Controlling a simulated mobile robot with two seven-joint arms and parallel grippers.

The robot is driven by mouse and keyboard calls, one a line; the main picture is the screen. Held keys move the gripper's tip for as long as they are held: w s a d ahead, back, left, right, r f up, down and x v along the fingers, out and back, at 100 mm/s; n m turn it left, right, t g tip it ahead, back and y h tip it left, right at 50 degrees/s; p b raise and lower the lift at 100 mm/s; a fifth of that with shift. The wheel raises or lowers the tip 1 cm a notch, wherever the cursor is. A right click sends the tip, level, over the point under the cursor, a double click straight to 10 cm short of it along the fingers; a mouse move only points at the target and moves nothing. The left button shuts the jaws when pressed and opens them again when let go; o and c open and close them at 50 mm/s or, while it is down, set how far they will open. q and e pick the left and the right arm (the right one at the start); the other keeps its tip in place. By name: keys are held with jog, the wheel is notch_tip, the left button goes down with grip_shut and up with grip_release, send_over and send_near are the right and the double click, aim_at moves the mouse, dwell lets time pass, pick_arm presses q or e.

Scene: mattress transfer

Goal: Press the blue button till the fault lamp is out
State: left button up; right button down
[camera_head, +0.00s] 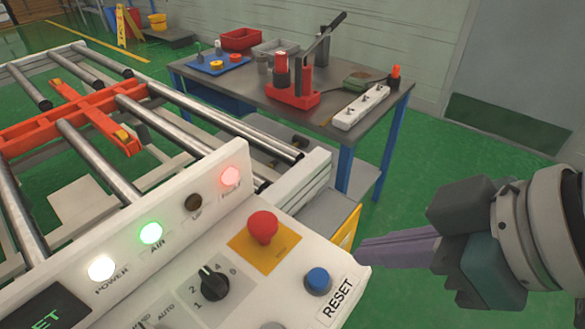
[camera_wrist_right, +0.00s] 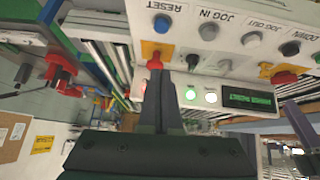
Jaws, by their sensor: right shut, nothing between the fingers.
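The blue button (camera_head: 317,281) stands on the white control panel (camera_head: 345,262) beside the RESET label; the right wrist view also shows it (camera_wrist_right: 162,23). A lamp (camera_head: 230,178) at the right end of the lamp row glows red; its label is too small to read surely. My right gripper (camera_head: 366,252) is shut and empty, its purple fingertips near the panel's right edge, to the right of the blue button and apart from it. In the right wrist view its fingers (camera_wrist_right: 172,75) point toward the panel. A purple finger-like part (camera_wrist_right: 290,112) at that view's right may be my left gripper.
A red emergency stop (camera_head: 263,226) on a yellow plate and a black rotary switch (camera_head: 212,281) sit near the blue button. The power lamp (camera_head: 101,268) glows white and the air lamp (camera_head: 151,232) green. Behind are a roller conveyor (camera_head: 95,160) and a tool table (camera_head: 240,90).

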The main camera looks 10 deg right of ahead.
jog(key=b, duration=0.2)
send_over(311, 271)
jog(key=s, duration=0.2)
jog(key=f, duration=0.7)
jog(key=shift+w+d+f, duration=0.1)
jog(key=shift+d+f, duration=0.2)
jog(key=shift+f, duration=0.1)
jog(key=shift+s+d+f, duration=0.1)
jog(key=shift+d+f, duration=0.05)
jog(key=shift+f, duration=0.45)
jog(key=shift+s+d+f, duration=0.1)
jog(key=shift+d+f, duration=0.05)
jog(key=shift+f, duration=1.05)
jog(key=shift+d, duration=0.1)
